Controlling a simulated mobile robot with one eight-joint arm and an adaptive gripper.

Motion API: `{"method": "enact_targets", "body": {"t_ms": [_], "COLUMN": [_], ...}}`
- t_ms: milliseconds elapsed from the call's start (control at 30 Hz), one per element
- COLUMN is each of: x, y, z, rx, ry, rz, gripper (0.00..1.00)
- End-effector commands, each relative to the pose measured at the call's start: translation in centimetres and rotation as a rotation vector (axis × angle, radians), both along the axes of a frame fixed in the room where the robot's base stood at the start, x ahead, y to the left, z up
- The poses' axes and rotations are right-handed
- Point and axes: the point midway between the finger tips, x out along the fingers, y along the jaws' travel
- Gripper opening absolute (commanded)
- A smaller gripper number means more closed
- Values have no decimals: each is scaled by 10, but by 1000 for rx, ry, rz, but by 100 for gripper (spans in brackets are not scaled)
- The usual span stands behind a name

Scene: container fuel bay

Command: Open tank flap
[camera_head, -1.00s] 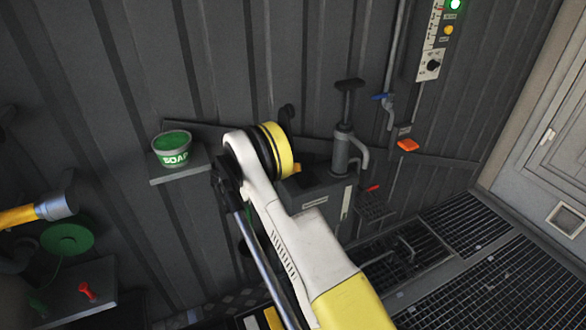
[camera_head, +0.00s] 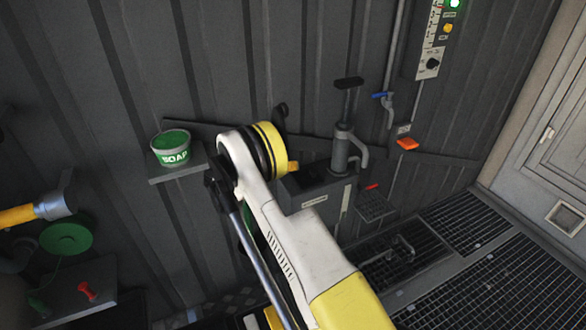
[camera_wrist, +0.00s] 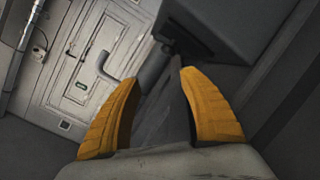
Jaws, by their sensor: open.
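No tank flap can be clearly made out. A dark grey box-shaped tank (camera_head: 312,188) stands by the wall, partly hidden behind my arm. A grey cylinder with a curved pipe (camera_wrist: 118,68) shows beyond the fingers, and a dark box shape (camera_wrist: 235,40) is close at upper right. In the head view, the fingers are mostly hidden behind my arm.
A green soap tub (camera_head: 171,148) sits on a small wall shelf (camera_head: 178,173) left of my arm. An orange wall part (camera_head: 407,144) and a control panel (camera_head: 431,40) are at the right. Floor grating (camera_head: 500,270) lies at lower right, before a pale door (camera_head: 555,135).

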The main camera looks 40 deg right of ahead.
Motion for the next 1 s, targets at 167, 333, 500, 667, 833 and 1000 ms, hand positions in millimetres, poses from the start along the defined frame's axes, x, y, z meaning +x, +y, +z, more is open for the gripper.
{"method": "enact_targets", "body": {"t_ms": [167,333,500,667,833,1000], "x": [10,18,22,23,23,23], "y": [40,73,91,95,95,95], "z": [10,18,23,24,24,24], "rx": [0,0,0,1,1,0], "ry": [0,0,-1,0,0,0], "rz": [4,4,3,1,1,1], "gripper": [50,50,50,50,50,50]}}
